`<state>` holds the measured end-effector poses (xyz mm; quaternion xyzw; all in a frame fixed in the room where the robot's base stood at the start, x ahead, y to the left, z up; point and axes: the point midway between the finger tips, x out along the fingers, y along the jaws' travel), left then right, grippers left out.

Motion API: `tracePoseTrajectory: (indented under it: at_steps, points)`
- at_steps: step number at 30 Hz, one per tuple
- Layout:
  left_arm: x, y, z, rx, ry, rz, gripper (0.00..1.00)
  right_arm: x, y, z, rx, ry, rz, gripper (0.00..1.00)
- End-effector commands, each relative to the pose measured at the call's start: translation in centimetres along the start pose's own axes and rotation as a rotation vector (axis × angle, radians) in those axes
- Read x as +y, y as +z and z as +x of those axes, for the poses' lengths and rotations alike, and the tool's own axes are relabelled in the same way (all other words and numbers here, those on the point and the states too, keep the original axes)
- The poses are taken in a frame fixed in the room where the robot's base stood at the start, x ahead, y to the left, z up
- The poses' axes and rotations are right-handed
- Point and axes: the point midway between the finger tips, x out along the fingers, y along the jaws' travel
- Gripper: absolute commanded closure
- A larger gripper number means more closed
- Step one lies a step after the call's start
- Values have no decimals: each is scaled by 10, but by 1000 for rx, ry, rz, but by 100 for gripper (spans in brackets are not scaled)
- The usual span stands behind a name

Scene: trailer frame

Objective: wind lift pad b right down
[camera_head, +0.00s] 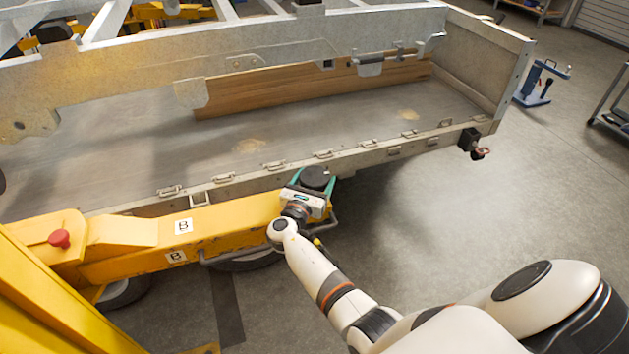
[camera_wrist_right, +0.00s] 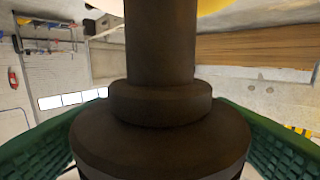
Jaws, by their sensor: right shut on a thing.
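Lift pad B (camera_head: 316,177) is a round dark pad at the end of the yellow lift arm (camera_head: 235,222), which carries white B labels. My right gripper (camera_head: 313,183) reaches it from the front, its green fingers on either side of the pad. In the right wrist view the pad (camera_wrist_right: 160,140) is a dark stepped disc with a thick stem, held between the green fingers (camera_wrist_right: 152,112). A bit of yellow shows at the stem's far end. I cannot tell whether the pad touches the trailer. My left gripper is out of view.
The trailer frame (camera_head: 225,68) and its side panel, with a rail of metal handles (camera_head: 274,165), lie just behind the pad. A yellow lift column (camera_head: 50,290) with a red knob (camera_head: 59,238) stands at left. The floor to the right (camera_head: 440,225) is clear.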

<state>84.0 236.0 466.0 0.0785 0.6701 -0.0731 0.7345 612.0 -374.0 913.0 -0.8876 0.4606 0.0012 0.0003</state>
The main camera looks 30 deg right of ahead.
Motion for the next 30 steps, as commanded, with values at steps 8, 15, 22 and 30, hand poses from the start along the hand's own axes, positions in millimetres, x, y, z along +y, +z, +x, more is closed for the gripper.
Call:
tracePoseTrajectory:
  at_steps: [8, 15, 22, 30]
  points:
    - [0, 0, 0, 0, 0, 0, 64, 0, -2, 1, 4, 2, 1, 2]
    - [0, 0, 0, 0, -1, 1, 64, 0, -1, -3, 2, 0, 1, 2]
    - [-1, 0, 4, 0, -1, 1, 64, 0, 1, -41, 0, -2, 3, 2]
    - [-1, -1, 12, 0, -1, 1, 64, 0, 1, -96, 1, 1, 2, 2]
